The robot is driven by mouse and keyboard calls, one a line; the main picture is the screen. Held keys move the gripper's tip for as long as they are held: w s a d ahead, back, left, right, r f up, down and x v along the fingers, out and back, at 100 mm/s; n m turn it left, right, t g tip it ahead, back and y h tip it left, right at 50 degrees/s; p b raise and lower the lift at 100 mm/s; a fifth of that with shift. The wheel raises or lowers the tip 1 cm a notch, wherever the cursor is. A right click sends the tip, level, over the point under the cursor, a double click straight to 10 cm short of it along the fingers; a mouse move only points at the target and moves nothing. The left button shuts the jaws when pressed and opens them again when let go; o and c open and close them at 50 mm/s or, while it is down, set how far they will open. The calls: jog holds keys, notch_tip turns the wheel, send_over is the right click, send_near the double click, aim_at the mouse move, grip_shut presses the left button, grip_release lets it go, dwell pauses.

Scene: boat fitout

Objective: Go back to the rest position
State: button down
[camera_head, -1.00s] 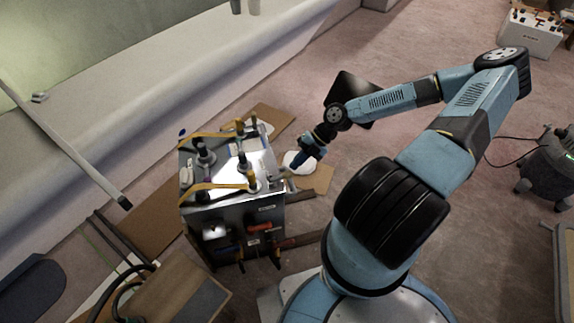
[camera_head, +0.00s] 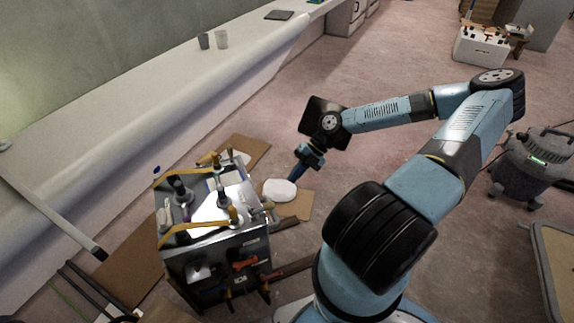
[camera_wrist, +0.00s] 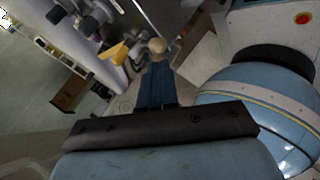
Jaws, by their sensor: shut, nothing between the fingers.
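My gripper (camera_head: 297,174) hangs from the bent blue arm, pointing down and to the left, just right of the metal tool cart. In the wrist view my gripper (camera_wrist: 156,52) shows its blue fingers together with nothing between them. The metal cart (camera_head: 228,250) carries yellow-handled clamps and several dark knobbed tools on its top. My gripper is apart from the cart and above the floor, near a white rounded item (camera_head: 279,190) on a cardboard sheet (camera_head: 301,206).
A long pale bench (camera_head: 150,90) runs along the left wall. A grey vacuum (camera_head: 535,165) stands at the right, and a white crate of tools (camera_head: 482,47) is at the back right. Open carpet lies behind the arm.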

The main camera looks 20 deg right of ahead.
jog(key=s+d+r+m+h, duration=0.2)
jog(key=r+m+h, duration=0.4)
jog(key=r+m, duration=0.45)
jog(key=s+d+r+m+h, duration=0.3)
jog(key=r+m+h, duration=0.35)
jog(key=r, duration=0.75)
jog(key=s+a+r+m+t+y, duration=0.1)
jog(key=s+a+r+m+t, duration=0.1)
jog(key=s+r+m, duration=0.2)
jog(key=s+a+r+m+t+y, duration=0.1)
jog(key=s+a+r+m+t, duration=0.2)
jog(key=r+m, duration=0.3)
jog(key=s+a+r+m+t+y, duration=0.1)
jog(key=s+r+m, duration=0.4)
jog(key=r, duration=0.6)
jog(key=shift+s+a+r+t, duration=0.3)
jog(key=shift+a+r+t, duration=0.05)
jog(key=shift+a+t, duration=0.55)
